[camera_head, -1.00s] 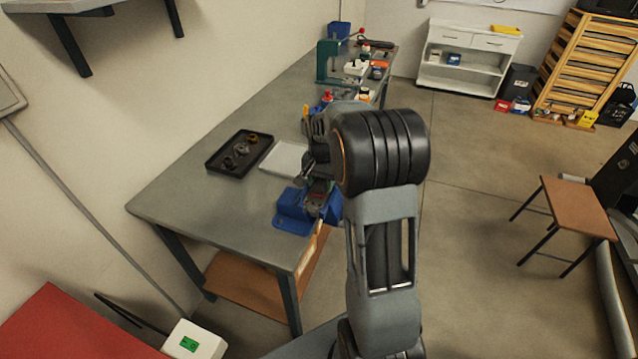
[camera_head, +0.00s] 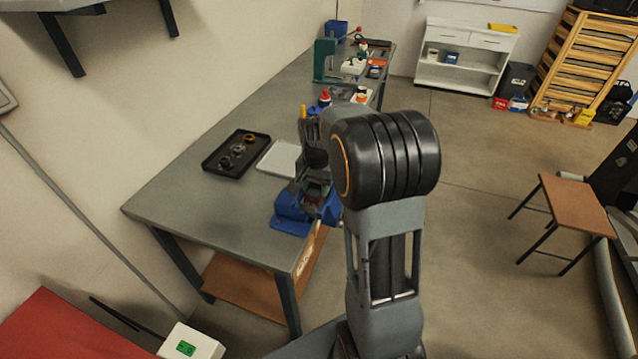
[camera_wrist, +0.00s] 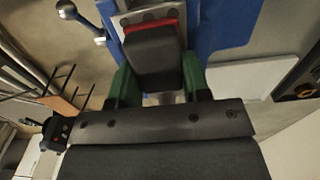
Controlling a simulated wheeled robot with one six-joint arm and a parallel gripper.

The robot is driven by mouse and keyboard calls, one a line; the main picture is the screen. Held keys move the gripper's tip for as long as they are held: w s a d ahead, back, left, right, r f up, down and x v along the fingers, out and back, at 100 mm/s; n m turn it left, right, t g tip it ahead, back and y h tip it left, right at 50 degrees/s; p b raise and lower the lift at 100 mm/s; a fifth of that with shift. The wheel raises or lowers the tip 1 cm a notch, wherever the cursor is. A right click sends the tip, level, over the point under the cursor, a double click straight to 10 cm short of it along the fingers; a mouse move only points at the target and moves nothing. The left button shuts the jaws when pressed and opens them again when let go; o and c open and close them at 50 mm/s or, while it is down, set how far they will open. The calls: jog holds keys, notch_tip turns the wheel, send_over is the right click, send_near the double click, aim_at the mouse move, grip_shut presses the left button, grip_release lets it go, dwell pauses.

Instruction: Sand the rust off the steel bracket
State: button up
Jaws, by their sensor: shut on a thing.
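A blue vise (camera_head: 290,221) sits at the near right corner of the grey workbench; its blue body also fills the top of the wrist view (camera_wrist: 225,25). My gripper (camera_wrist: 155,78) has green fingers shut on a dark sanding block (camera_wrist: 154,58) with a red edge facing the vise. A light grey metal piece (camera_wrist: 148,13) shows just beyond the red edge, between the vise's jaws; I cannot tell whether it is the steel bracket or a jaw. Rust is not clear. I cannot tell whether the block touches metal. In the head view my arm partly hides the gripper.
A black tray (camera_head: 208,163) with several small round parts and a pale flat tray (camera_head: 271,158) lie on the workbench (camera_head: 190,205). A green press (camera_head: 324,62) and small bottles stand farther back. The bench's near left is clear. A brown stool (camera_head: 575,206) stands to the right.

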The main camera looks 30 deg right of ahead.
aim_at(316, 185)
dwell(0.3)
jog(key=shift+s+r+p, duration=0.1)
jog(key=shift+r+p, duration=2.2)
jog(key=shift+r, duration=0.7)
jog(key=shift+r+p, duration=1.15)
jog(key=shift+r, duration=0.4)
jog(key=shift+f, duration=0.1)
